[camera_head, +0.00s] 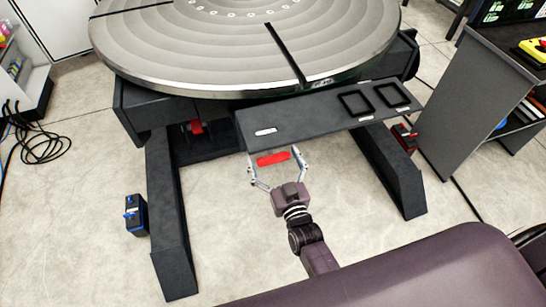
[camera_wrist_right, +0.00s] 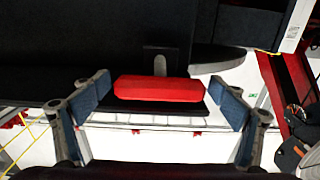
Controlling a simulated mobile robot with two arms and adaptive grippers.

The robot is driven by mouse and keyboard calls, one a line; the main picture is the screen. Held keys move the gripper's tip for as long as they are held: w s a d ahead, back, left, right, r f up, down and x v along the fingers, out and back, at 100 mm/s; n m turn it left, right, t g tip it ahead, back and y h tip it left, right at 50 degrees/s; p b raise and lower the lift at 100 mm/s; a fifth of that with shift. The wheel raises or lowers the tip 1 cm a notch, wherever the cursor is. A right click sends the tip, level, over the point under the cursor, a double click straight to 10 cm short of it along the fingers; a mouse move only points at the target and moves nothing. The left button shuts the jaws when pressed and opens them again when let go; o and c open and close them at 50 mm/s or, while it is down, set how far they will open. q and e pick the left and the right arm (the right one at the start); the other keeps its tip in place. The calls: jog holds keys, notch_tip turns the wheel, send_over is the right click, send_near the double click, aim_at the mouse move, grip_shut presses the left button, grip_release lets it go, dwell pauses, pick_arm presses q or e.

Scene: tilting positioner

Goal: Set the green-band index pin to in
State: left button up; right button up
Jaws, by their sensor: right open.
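No green-banded pin can be made out in either view. A red bar-shaped handle (camera_head: 273,158) sits just below the front edge of the dark shelf (camera_head: 320,118) under the turntable. My right gripper (camera_head: 277,172) is open at this handle. In the right wrist view the red handle (camera_wrist_right: 158,89) lies crosswise between the two spread blue-grey fingers (camera_wrist_right: 160,94), with a gap at each end. A dark bracket shows behind the handle. My left gripper is not in view.
The large round turntable (camera_head: 240,45) is above the shelf. Dark legs (camera_head: 168,220) stand to either side of my right arm. A black-and-blue box (camera_head: 136,215) is on the floor at left. A grey cabinet (camera_head: 480,95) stands at right. The floor between the legs is clear.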

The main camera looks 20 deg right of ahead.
jog(key=s, duration=1.2)
jog(key=shift+d, duration=0.2)
jog(key=s+a+f+n+g+y, duration=0.1)
jog(key=s+f+g, duration=0.35)
jog(key=f, duration=0.85)
jog(key=s+f+n+g, duration=0.1)
jog(key=s+f+g, duration=0.35)
jog(key=f, duration=0.85)
jog(key=s+d+f+g, duration=0.2)
jog(key=s+d+f, duration=0.1)
jog(key=s+f, duration=0.3)
jog(key=s+d+f+g+h, duration=0.1)
jog(key=s+d+f+g, duration=0.2)
jog(key=s, duration=0.8)
jog(key=s+d+f+g, duration=0.3)
jog(key=s+f, duration=0.5)
jog(key=s, duration=0.1)
jog(key=shift+s+d+f+h, duration=0.2)
jog(key=shift+s+f+h, duration=0.05)
jog(key=shift+f+h, duration=0.05)
